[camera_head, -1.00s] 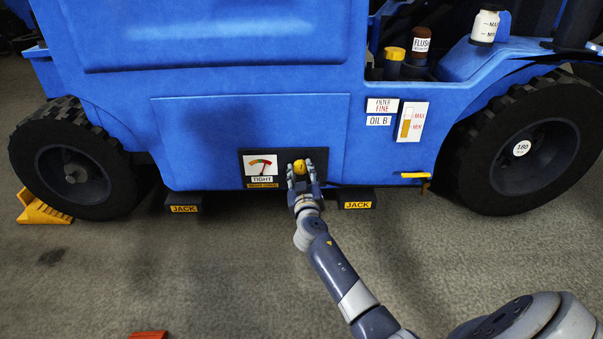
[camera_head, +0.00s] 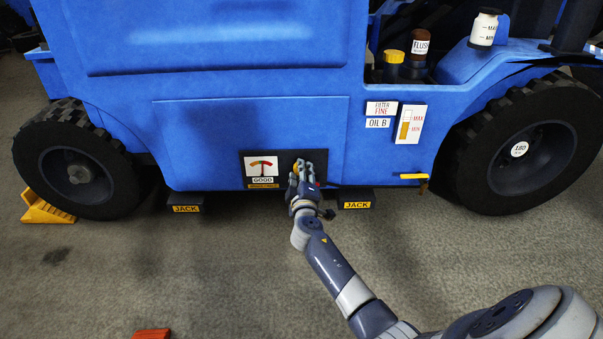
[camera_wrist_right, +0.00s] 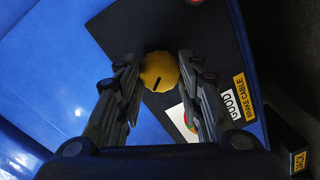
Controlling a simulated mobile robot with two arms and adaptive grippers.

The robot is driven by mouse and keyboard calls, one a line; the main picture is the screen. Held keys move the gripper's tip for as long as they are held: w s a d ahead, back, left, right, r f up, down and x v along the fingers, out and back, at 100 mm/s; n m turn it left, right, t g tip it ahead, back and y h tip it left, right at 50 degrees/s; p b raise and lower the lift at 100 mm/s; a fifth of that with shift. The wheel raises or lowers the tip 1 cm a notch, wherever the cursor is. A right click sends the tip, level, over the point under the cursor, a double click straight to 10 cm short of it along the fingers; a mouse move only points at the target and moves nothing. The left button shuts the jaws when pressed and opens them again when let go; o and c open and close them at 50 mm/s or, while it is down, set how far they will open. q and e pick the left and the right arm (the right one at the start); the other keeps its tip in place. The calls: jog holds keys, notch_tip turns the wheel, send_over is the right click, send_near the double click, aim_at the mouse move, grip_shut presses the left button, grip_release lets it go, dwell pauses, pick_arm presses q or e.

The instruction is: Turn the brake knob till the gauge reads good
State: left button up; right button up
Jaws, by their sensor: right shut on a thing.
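The yellow brake knob (camera_wrist_right: 160,72) sits on a black panel low on the blue vehicle's side. In the head view my right gripper (camera_head: 301,172) covers most of the knob. In the right wrist view my right gripper (camera_wrist_right: 160,85) has a finger on each side of the knob and is shut on it. The gauge (camera_head: 262,167) is left of the knob on the same panel. Its needle stands about upright and its label (camera_head: 262,181) reads GOOD. In the wrist view the label (camera_wrist_right: 229,105) reads GOOD beside BRAKE CABLE. My left gripper is not in view.
Two JACK blocks (camera_head: 186,202) (camera_head: 356,200) stick out under the vehicle on either side of the panel. A yellow lever (camera_head: 414,177) is to the right. A yellow chock (camera_head: 45,208) is at the left wheel. The floor in front is mostly clear.

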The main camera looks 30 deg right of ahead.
jog(key=shift+r+n, duration=0.1)
jog(key=shift+n, duration=0.4)
jog(key=shift+w, duration=0.1)
jog(key=o, duration=1.1)
notch_tip(320, 180, up, 10)
jog(key=shift+r, duration=0.1)
dwell(0.3)
